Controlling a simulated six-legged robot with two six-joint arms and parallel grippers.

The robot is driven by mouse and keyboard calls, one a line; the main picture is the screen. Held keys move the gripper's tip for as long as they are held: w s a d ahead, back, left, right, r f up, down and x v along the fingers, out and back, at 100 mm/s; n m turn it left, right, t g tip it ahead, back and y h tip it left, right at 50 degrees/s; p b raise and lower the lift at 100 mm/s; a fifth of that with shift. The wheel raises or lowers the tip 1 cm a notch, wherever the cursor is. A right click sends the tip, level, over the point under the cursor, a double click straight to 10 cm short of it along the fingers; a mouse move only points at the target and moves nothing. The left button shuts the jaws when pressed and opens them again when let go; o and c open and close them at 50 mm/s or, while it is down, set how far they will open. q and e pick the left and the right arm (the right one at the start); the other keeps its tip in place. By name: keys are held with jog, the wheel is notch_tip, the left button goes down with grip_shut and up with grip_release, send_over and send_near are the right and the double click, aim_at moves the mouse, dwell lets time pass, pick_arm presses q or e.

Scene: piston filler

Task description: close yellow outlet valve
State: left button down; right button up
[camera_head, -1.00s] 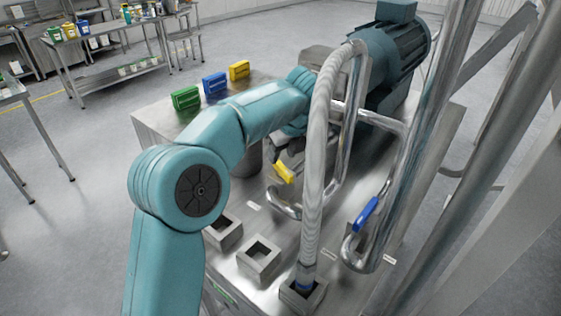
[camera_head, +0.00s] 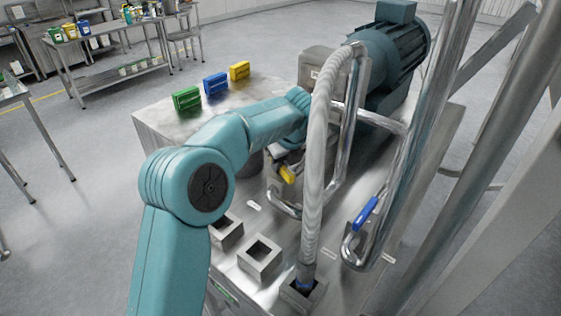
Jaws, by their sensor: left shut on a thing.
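The yellow outlet valve handle (camera_head: 287,174) is on the bent metal outlet pipe, left of the ribbed hose. It is short in view and slopes down to the right. My left gripper (camera_head: 284,159) is at the upper end of this handle and shut on it. My left forearm and wrist hide most of the fingers and the valve body. A second valve, with a blue handle (camera_head: 365,213), is on another bent pipe (camera_head: 361,250) at the right. My right gripper is not in view.
The ribbed hose (camera_head: 318,150) rises close to the right of the yellow handle. Square metal sockets (camera_head: 260,257) stand in front. A motor (camera_head: 385,55) is behind.

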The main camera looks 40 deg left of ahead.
pick_arm(q)
jog(key=n+g, duration=0.1)
jog(key=n, duration=0.3)
jog(key=shift+a+y, duration=0.1)
jog(key=shift+y, duration=0.2)
jog(key=c, duration=1.1)
grip_release()
jog(key=v, duration=1.2)
jog(key=shift+w+a, duration=0.1)
jog(key=shift+w, duration=0.1)
